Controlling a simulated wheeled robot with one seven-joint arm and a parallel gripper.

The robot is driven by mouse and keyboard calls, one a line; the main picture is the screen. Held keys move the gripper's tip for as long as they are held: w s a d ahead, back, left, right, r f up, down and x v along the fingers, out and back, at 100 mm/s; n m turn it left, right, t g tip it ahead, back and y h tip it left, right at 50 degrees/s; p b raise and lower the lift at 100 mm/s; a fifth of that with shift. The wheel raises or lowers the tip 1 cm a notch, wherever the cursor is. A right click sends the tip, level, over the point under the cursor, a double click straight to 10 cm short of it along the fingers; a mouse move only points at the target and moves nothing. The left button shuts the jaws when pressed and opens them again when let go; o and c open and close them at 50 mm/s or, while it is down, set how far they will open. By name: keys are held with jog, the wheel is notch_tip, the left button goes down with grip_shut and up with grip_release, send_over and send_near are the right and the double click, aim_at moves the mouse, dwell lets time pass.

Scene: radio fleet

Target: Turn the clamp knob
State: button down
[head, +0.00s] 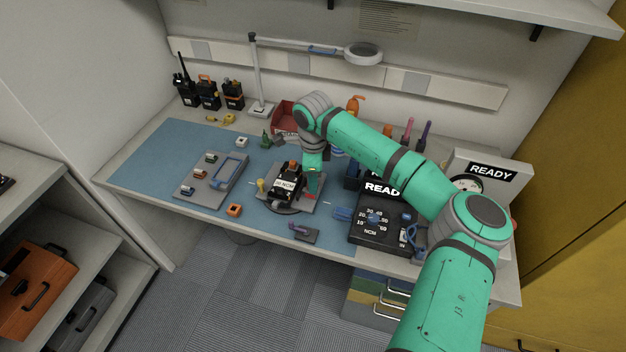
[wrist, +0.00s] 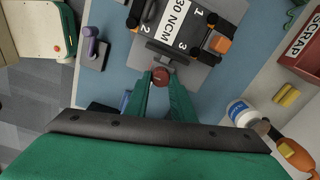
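The clamp knob (wrist: 161,77) is small, round and dark red. In the wrist view it sits at the near end of a fixture plate (wrist: 180,62) that holds a black radio (wrist: 187,28) marked "30 NCM". My gripper (wrist: 160,82) has its two green fingertips on either side of the knob, very close to it. I cannot tell whether they touch it. In the head view my gripper (head: 314,185) is at the right side of the fixture, and the knob is mostly hidden there. The radio (head: 287,183) lies on the fixture, with orange parts at its end.
A black "READY" box (head: 380,225) with dials stands right of the fixture. A grey tray (head: 195,190) lies left on the blue mat. A red scrap bin (head: 284,115) and a lamp (head: 362,54) are behind.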

jog(key=shift+m, duration=0.4)
jog(key=m, duration=0.2)
jog(key=shift+m, duration=0.4)
jog(key=m, duration=0.4)
jog(key=shift+a+m, duration=0.2)
jog(key=shift+m, duration=0.1)
jog(key=m, duration=0.3)
jog(key=shift+m, duration=0.3)
jog(key=m, duration=0.4)
jog(key=shift+a+r+m+g, duration=0.1)
jog(key=shift+a+m+g, duration=0.05)
jog(key=shift+m+g, duration=0.15)
jog(key=m, duration=0.3)
jog(key=shift+m, duration=0.3)
jog(key=m, duration=0.3)
jog(key=shift+w+m, duration=0.1)
jog(key=shift+m, duration=0.2)
jog(key=m, duration=0.6)
jog(key=shift+w, duration=0.1)
jog(key=shift+m, duration=0.4)
